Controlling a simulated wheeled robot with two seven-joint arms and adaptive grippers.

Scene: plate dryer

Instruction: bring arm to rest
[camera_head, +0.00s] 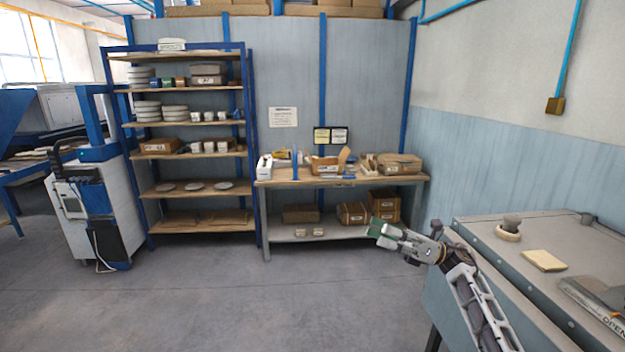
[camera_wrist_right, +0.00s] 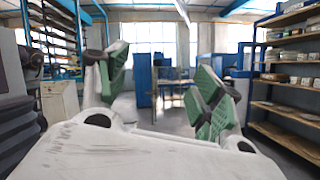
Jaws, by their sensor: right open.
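My right gripper (camera_head: 379,231) is held out over the open floor, to the left of the grey machine at the right. Its green-padded fingers show in the right wrist view (camera_wrist_right: 162,88), spread apart with nothing between them. My right arm comes in from the lower right in the head view. My left gripper is in neither view.
A grey machine top (camera_head: 480,222) at the right carries a yellow pad (camera_head: 544,260) and a round knob. A workbench (camera_head: 340,183) with boxes stands at the back. A blue-framed shelf (camera_head: 190,154) holds plates. The middle floor (camera_head: 250,300) is clear.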

